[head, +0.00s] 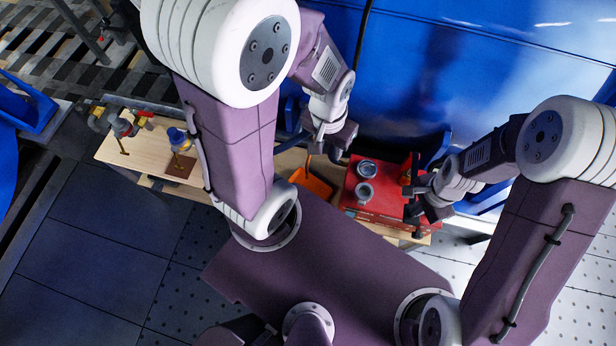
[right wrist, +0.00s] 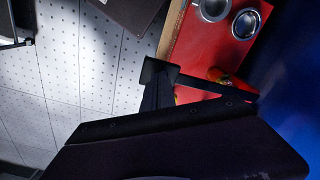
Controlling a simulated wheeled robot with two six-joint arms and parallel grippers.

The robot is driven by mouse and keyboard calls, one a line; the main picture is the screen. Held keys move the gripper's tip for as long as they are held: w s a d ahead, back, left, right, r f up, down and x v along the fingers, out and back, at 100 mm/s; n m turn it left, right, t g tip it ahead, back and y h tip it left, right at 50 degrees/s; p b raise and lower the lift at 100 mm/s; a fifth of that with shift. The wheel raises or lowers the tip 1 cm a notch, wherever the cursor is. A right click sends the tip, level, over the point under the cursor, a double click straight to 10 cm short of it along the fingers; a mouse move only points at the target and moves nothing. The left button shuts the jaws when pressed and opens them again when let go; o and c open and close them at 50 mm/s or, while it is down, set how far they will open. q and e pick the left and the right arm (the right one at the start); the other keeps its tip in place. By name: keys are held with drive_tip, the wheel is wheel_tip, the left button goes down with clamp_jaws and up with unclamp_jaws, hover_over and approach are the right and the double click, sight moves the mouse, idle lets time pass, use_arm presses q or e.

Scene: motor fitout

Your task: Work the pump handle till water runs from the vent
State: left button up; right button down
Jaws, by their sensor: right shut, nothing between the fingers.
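The pump handle and the vent cannot be picked out with certainty. At the left end of the wooden bench (head: 150,158) stand a grey fitting with red parts (head: 124,126) and a blue-and-yellow fitting (head: 179,139). My left gripper (head: 330,150) hangs over the back of the bench near the orange tray; its fingers are too small and dark to read. My right gripper (head: 410,200) is shut and empty by the right edge of a red surface (head: 380,196). In the right wrist view its dark fingers (right wrist: 170,88) are beside that surface, near a small red-and-yellow part (right wrist: 222,76).
Two grey round parts, one (head: 367,169) behind the other (head: 364,192), sit on the red surface. An orange tray (head: 312,183) lies to its left. A large blue panel (head: 450,75) rises close behind the bench. Open floor (head: 90,240) lies at front left.

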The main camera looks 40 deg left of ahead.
wheel_tip(320, 180, down, 6)
drive_tip(key=b, duration=0.4)
wheel_tip(320, 180, up, 8)
drive_tip(key=p, duration=0.7)
drive_tip(key=shift+f, duration=0.1)
drive_tip(key=shift+s+f, duration=0.15)
wheel_tip(320, 180, up, 5)
drive_tip(key=p, duration=0.4)
